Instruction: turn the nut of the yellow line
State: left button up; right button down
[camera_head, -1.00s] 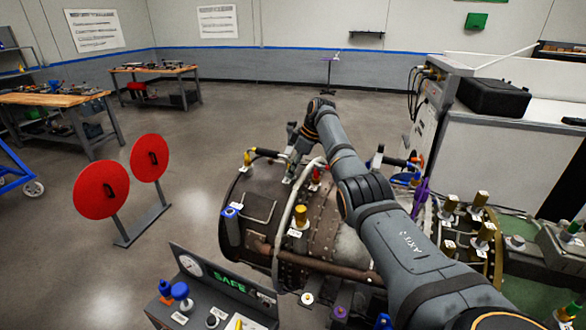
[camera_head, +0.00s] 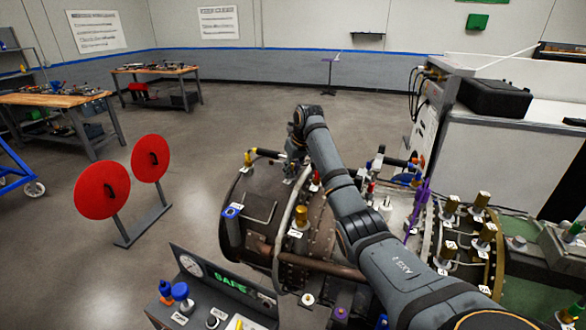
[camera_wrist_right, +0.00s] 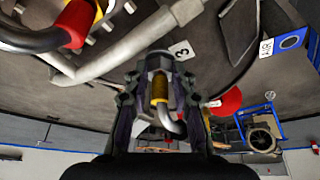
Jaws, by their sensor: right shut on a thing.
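The yellow line shows in the right wrist view as a bent silver pipe with a yellow band (camera_wrist_right: 159,90), lying between my fingers. A grey nut (camera_wrist_right: 160,62) sits at its upper end, close to the engine casing and a tag marked 3 (camera_wrist_right: 181,51). My right gripper (camera_wrist_right: 160,78) is shut around the nut; the exact finger contact is partly hidden by the fingers. In the head view my right gripper (camera_head: 292,172) is at the top of the brown engine casing (camera_head: 262,208), and the nut cannot be made out there. My left gripper is not in view.
A black pipe with a red collar (camera_wrist_right: 76,22) is close by at upper left in the wrist view. A yellow fitting (camera_head: 248,160) stands left of my gripper. Red discs (camera_head: 102,190) stand left of the engine, and a SAFE panel (camera_head: 228,285) stands in front.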

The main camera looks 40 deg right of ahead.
jog(key=m, duration=0.2)
jog(key=m+h, duration=0.2)
jog(key=m, duration=0.1)
jog(key=shift+w+a+r+m, duration=0.2)
jog(key=shift+a+r+m, duration=0.05)
jog(key=shift+r+m, duration=0.05)
jog(key=m+g+h, duration=0.1)
jog(key=m, duration=0.2)
jog(key=m+g, duration=0.1)
jog(key=m, duration=0.1)
jog(key=shift+w+r+m+h, duration=0.1)
jog(key=shift+w+m+h, duration=0.1)
jog(key=shift+m+h, duration=0.2)
jog(key=c, duration=1.1)
grip_release()
jog(key=shift+a, duration=0.1)
jog(key=shift+s+f, duration=0.1)
jog(key=shift+f, duration=0.1)
jog(key=shift+f, duration=0.1)
